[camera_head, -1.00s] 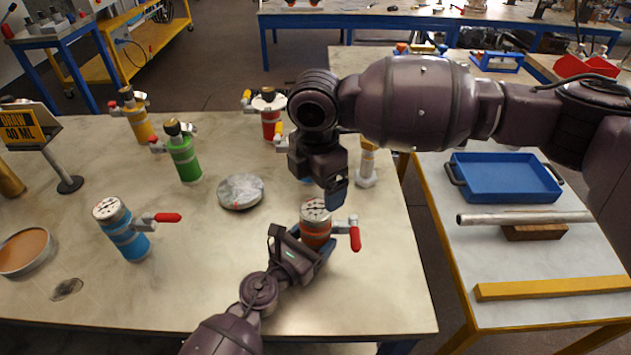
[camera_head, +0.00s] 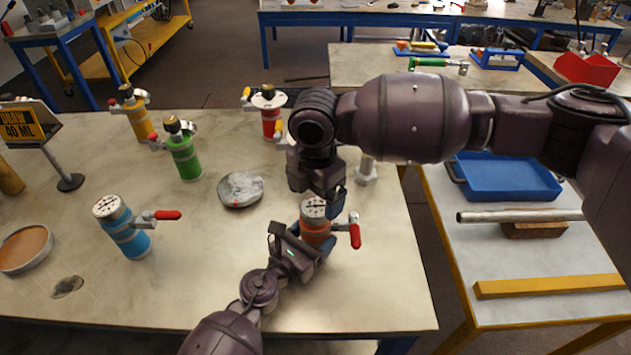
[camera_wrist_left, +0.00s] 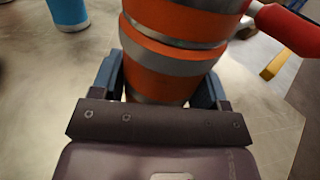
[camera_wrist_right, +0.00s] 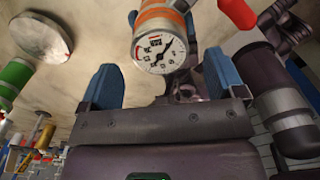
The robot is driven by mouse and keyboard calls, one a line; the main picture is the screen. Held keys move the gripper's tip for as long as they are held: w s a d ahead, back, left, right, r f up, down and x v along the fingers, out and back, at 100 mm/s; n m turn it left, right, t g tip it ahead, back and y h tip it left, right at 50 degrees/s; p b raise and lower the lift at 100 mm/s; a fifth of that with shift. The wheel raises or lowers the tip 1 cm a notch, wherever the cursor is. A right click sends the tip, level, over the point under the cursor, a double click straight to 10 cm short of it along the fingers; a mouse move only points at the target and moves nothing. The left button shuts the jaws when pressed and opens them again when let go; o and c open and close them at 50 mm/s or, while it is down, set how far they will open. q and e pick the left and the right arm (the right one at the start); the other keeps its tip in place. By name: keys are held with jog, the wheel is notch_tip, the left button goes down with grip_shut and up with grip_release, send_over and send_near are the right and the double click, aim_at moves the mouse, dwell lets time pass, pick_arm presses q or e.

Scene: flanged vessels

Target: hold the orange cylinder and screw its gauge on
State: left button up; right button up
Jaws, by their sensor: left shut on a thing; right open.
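The orange cylinder (camera_head: 316,231) stands upright near the front right of the table, with grey bands and a red-handled valve on its right side. Its round white-faced gauge (camera_head: 314,207) sits at its top; the right wrist view shows the dial (camera_wrist_right: 159,53) between my right fingers. Whether the gauge is seated tight cannot be told. My left gripper (camera_head: 311,252) is shut around the cylinder body, which fills the gap between its blue fingers in the left wrist view (camera_wrist_left: 165,85). My right gripper (camera_head: 333,203) is open, pointing down just above the gauge.
A blue cylinder (camera_head: 129,232) with a gauge stands to the left. Green (camera_head: 184,157), yellow (camera_head: 137,118) and red (camera_head: 270,120) cylinders stand farther back. A round grey disc (camera_head: 240,189) lies mid-table. A blue tray (camera_head: 505,178) is on the right side table.

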aim_at(316, 205)
jog(key=shift+f, duration=2.35)
jog(key=c, duration=0.9)
jog(key=o, duration=1.1)
notch_tip(316, 205, up, 12)
jog(key=shift+r, duration=0.1)
pick_arm(q)
jog(key=o, duration=1.8)
